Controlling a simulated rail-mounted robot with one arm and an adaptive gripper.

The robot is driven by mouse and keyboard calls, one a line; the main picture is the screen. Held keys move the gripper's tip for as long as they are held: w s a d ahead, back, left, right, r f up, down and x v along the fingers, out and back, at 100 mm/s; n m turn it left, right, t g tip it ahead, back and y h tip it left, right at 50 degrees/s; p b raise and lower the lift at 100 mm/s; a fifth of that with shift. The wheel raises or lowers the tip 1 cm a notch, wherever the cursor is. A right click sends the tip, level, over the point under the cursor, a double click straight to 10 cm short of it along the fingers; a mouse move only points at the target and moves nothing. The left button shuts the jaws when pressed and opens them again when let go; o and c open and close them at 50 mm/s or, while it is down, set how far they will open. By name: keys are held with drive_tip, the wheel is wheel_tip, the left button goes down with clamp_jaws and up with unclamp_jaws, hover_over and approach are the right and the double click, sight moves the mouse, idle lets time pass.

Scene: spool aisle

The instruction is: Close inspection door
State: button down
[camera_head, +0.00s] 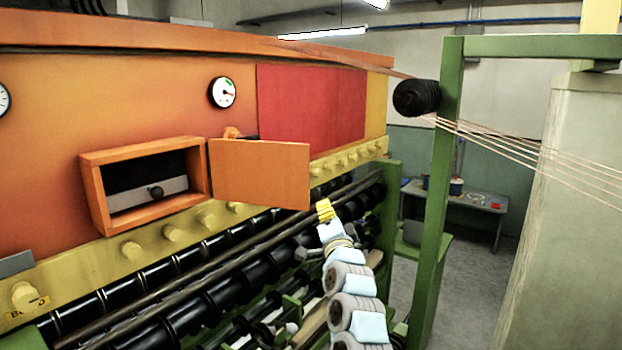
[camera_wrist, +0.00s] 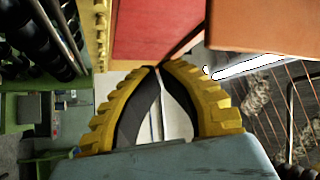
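The inspection door (camera_head: 260,174) is a flat orange panel. It stands open, swung out to the right of a framed box opening (camera_head: 96,190) in the orange machine wall. The orange door (camera_wrist: 268,25) fills the upper right there, beyond the fingertips.
A yellow rail with knobs (camera_head: 172,232) and rows of black rollers (camera_head: 170,305) run below the opening. A green post (camera_head: 438,190) with a black spool (camera_head: 416,98) and stretched threads stands to the right. A red panel (camera_head: 312,106) lies behind the door.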

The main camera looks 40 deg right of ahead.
drive_tip(key=shift+s+r+y+b, duration=0.75)
drive_tip(key=shift+r+y+b, duration=1.8)
drive_tip(key=shift+r, duration=1.9)
drive_tip(key=p+x, duration=0.6)
drive_tip(key=x, duration=0.2)
drive_tip(key=shift+w+d+m, duration=0.25)
drive_tip(key=shift+d+m, duration=0.05)
drive_tip(key=shift+d, duration=0.2)
drive_tip(key=shift+w+p, duration=0.1)
drive_tip(key=shift+p, duration=0.3)
drive_tip(key=shift+a+f, duration=0.2)
drive_tip(key=shift+a, duration=0.2)
